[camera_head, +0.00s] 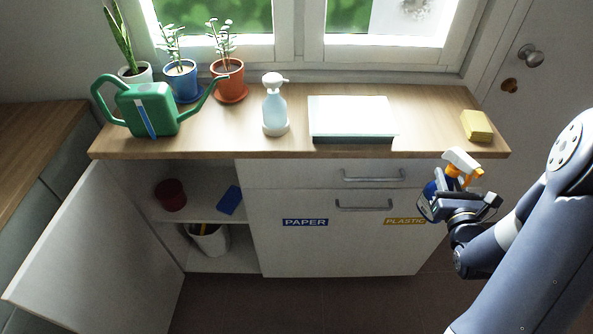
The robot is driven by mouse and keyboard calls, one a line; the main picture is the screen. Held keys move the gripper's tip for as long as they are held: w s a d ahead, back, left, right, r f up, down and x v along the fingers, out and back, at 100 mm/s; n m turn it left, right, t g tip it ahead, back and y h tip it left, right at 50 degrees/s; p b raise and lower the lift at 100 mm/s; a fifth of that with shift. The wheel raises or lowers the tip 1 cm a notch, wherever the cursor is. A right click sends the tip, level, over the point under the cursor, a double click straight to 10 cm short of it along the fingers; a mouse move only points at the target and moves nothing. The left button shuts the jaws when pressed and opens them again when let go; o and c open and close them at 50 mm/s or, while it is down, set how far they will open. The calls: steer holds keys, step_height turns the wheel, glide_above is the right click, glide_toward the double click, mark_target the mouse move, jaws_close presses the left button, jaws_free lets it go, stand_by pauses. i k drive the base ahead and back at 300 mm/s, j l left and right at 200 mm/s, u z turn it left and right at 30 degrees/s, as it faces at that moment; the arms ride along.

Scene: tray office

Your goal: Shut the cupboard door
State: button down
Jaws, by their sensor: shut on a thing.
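The cupboard door (95,255) is white and stands wide open, swung out to the left toward me. Behind it the cupboard (210,165) shows its shelf with a dark red pot (171,195) and a blue object (229,200). A white bin (208,240) with things in it stands on the cupboard floor. My gripper (436,203) is at the right, far from the door, in front of the cabinet's right end. It is shut on a blue spray bottle (424,205) with a white and orange head. The jaws partly hide the bottle.
The wooden counter (350,148) holds a green watering can (150,108), potted plants, a pale blue pump bottle (274,108), a white-lidded box (350,116) and a yellow sponge (476,125). Drawer handles (372,176) stick out at the front. The floor (300,305) before the cabinet looks clear.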

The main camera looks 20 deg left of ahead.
mark_target(203, 206)
steer(key=k+j+z, duration=0.15)
steer(key=j, duration=0.3)
steer(key=k+j+z, duration=0.1)
steer(key=j, duration=0.35)
steer(key=k+j+z, duration=0.15)
steer(key=j, duration=0.25)
steer(key=k+j+z, duration=0.1)
steer(key=k+j, duration=0.2)
steer(key=k+j+z, duration=0.15)
steer(key=j, duration=0.35)
steer(key=k, duration=0.1)
